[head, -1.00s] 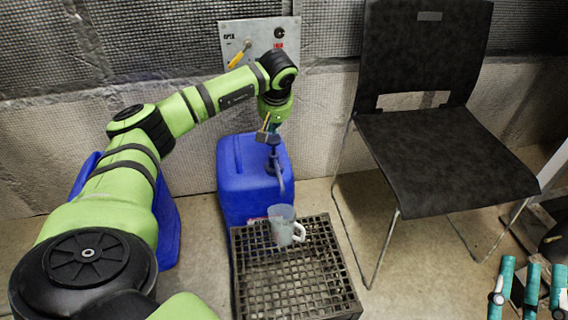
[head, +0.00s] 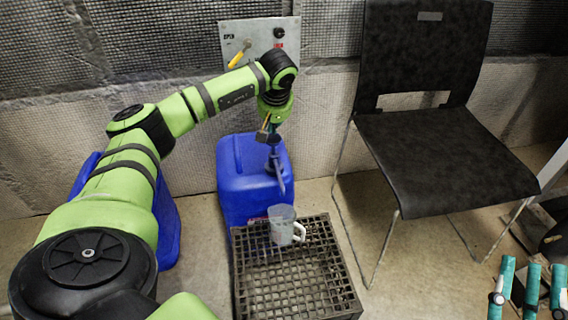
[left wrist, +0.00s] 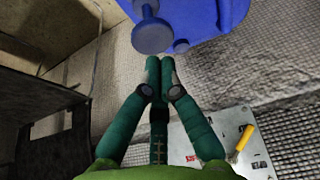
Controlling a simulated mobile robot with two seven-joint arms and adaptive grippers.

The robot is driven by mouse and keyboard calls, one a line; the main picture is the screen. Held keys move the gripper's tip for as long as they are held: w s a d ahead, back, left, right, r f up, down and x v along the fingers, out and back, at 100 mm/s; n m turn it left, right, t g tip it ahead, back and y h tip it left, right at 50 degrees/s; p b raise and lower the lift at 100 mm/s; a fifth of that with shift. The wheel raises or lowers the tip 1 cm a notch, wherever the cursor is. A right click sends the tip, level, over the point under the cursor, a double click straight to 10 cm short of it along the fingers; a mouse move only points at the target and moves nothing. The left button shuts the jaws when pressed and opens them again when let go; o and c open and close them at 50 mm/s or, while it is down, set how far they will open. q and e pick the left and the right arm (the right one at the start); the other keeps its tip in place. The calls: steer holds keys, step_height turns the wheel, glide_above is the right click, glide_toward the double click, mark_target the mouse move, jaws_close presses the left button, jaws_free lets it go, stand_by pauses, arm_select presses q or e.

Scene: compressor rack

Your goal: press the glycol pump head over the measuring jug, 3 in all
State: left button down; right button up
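The blue glycol drum (head: 245,178) stands upright on the floor by the wall. Its grey-blue pump rises from the top, with the spout (head: 278,178) hanging toward the measuring jug. The round pump head shows in the left wrist view (left wrist: 152,36), just past my fingertips. My left gripper (head: 268,128) is over the pump, its fingers drawn together at the tips (left wrist: 158,62) with nothing between them. I cannot tell whether they touch the head. The clear measuring jug (head: 282,226), with a white handle, stands upright on a black grate. My right gripper (head: 531,264) has its teal fingers apart, empty.
The black grated crate (head: 350,290) stands in front of the drum. A second blue container (head: 167,225) is partly behind my left arm. A black chair (head: 440,160) stands at right. A wall panel (head: 258,40) with a yellow lever is behind my left arm.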

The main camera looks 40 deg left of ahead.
mark_target(274, 140)
arm_select(q)
steer(key=shift+f, duration=0.1)
steer(key=shift+f+b, duration=0.9)
steer(key=shift+f, duration=1.75)
steer(key=shift+r+p, duration=2.65)
steer(key=shift+r, duration=0.1)
steer(key=shift+f, duration=0.25)
